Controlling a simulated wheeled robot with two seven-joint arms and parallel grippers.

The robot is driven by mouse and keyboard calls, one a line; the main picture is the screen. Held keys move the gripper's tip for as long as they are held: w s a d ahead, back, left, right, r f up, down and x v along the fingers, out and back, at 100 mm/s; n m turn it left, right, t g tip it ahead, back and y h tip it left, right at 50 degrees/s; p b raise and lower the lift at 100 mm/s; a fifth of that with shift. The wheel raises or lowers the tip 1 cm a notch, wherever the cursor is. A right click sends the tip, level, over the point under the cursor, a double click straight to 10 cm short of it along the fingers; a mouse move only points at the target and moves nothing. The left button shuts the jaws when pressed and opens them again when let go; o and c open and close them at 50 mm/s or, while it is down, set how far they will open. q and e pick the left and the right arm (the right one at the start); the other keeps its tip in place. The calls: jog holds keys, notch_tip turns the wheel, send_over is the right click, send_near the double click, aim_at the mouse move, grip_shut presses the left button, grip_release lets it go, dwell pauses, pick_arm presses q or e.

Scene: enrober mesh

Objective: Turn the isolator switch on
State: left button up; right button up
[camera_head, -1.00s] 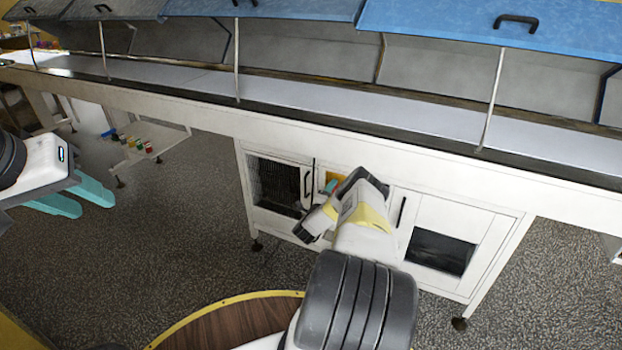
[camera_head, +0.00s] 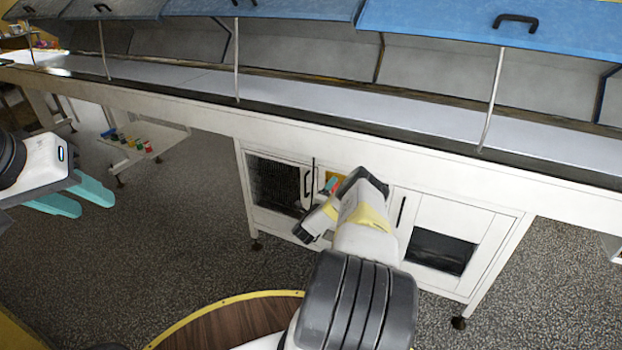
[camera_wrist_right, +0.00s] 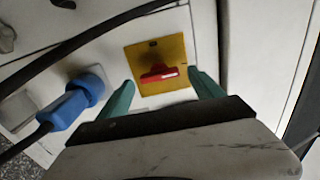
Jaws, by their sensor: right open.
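The isolator switch is a red handle (camera_wrist_right: 159,74) on a square yellow plate (camera_wrist_right: 171,50), fixed to a white cabinet panel in the right wrist view. In the head view a bit of the yellow plate (camera_head: 333,180) shows, mostly hidden behind my right arm. My right gripper (camera_wrist_right: 163,85) is open, its two teal fingers on either side of the red handle. I cannot tell whether they touch it. In the head view my right gripper is mostly hidden by its wrist. My left gripper (camera_head: 72,196) has its teal fingers spread, empty, at the left over the floor.
A blue plug (camera_wrist_right: 72,103) with a dark cable sits left of the switch. Another dark cable crosses above the plate. The long white conveyor (camera_head: 300,140) with raised blue lids (camera_head: 490,25) spans the scene. A small stand (camera_head: 145,148) stands at the back left.

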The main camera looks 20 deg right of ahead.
jog(key=v, duration=0.7)
jog(key=shift+s+a, duration=0.15)
jog(key=shift+s, duration=0.05)
